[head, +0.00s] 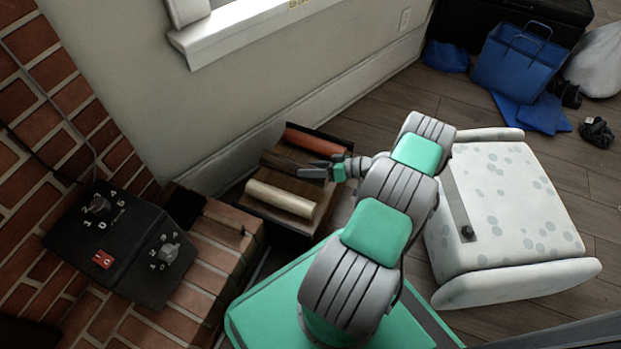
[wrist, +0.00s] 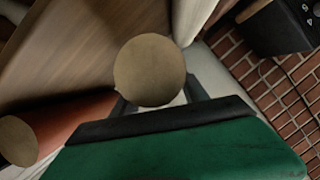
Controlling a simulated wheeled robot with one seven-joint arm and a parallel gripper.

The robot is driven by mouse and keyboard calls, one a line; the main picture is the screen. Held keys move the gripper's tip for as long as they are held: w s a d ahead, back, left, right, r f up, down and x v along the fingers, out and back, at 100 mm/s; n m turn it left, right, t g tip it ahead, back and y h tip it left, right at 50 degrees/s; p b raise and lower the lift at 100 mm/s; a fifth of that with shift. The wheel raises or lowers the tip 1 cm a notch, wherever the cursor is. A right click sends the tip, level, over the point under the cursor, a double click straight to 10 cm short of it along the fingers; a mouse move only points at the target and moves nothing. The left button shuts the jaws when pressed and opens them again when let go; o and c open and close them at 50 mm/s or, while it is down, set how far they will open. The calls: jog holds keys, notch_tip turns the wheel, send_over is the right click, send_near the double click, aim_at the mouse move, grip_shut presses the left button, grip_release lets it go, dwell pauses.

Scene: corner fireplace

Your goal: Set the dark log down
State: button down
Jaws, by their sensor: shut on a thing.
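The dark log (head: 283,163) is in my gripper (head: 315,169), over the low wooden rack (head: 262,222) by the wall in the head view. In the wrist view its round tan end (wrist: 150,70) faces me between the fingers. The gripper is shut on it. The log lies between a red-brown log (head: 315,141) at the back and a cream log (head: 281,198) in front. The gripper hides part of it, and I cannot tell whether its underside touches the rack.
A brick hearth (head: 218,245) with a black control box (head: 112,240) stands left of the rack. A white spotted cushioned seat (head: 515,205) is on the right. Some wooden floor (head: 400,98) is clear behind my arm.

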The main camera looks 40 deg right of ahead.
jog(key=shift+w+d+f, duration=0.15)
jog(key=shift+w+f, duration=0.05)
jog(key=shift+f, duration=0.15)
notch_tip(320, 180, down, 3)
jog(key=b, duration=0.2)
jog(key=shift+w+d+f+b, duration=0.1)
jog(key=shift+w+f+b, duration=0.1)
jog(key=shift+b, duration=0.2)
jog(key=shift+r, duration=0.2)
jog(key=c, duration=0.6)
grip_release()
jog(key=shift+s+f, duration=0.1)
jog(key=shift+f, duration=0.1)
